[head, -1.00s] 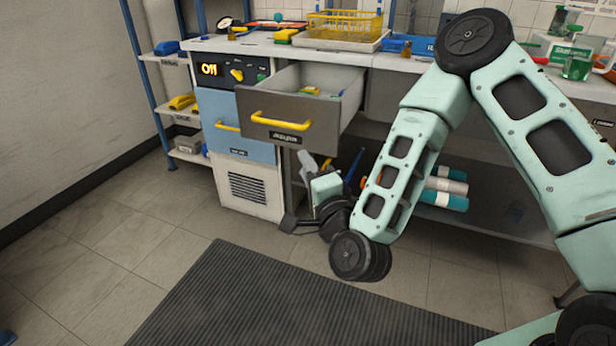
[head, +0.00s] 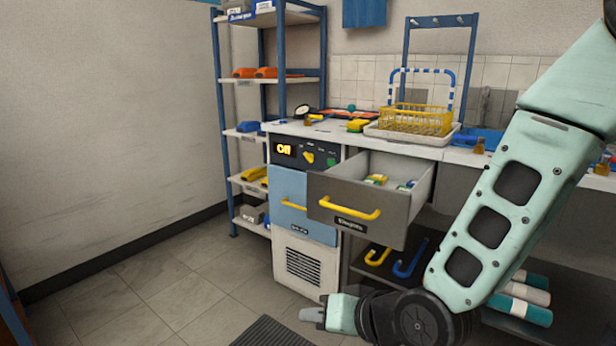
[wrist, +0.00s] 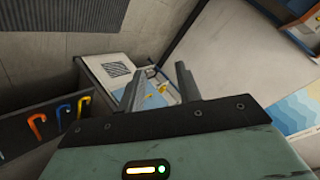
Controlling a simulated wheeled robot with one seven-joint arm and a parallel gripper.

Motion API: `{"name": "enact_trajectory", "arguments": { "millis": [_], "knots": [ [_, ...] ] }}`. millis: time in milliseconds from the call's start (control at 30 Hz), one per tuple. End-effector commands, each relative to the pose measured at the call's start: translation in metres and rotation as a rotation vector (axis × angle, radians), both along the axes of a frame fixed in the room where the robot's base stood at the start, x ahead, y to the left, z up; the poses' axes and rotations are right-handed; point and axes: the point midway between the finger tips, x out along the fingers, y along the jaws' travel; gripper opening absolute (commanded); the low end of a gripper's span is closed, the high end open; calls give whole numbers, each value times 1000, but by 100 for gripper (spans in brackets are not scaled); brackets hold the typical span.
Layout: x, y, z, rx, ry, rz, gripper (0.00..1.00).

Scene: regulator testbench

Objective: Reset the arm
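My gripper (head: 313,317) is low in front of the white cabinet (head: 304,264), left of my pale green arm. The wrist view shows its two dark fingers (wrist: 158,84) spread apart with nothing between them. In that view the fingers point towards the white cabinet with its vent and yellow handle. My arm is folded down at the right side of the head view, with the elbow cut off by the right edge.
A grey drawer (head: 357,210) stands open above my gripper, with small items inside. A blue drawer (head: 298,208) beside it is shut. A yellow basket (head: 415,120) sits in a tray on the bench. A blue shelf rack (head: 222,120) stands left. Floor at left is clear.

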Motion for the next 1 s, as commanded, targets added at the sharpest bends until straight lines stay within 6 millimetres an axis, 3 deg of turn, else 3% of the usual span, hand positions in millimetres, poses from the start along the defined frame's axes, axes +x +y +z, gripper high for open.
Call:
{"name": "enact_trajectory", "arguments": {
  "millis": [300, 733, 800, 1000],
  "knots": [
    [-89, -46, 17, -479, 173, 314, 34],
    [-187, -117, 61, -796, 401, 570, 34],
    [-184, -115, 84, -791, 403, 563, 34],
    [-183, -115, 126, -790, 404, 561, 34]
  ]
}}
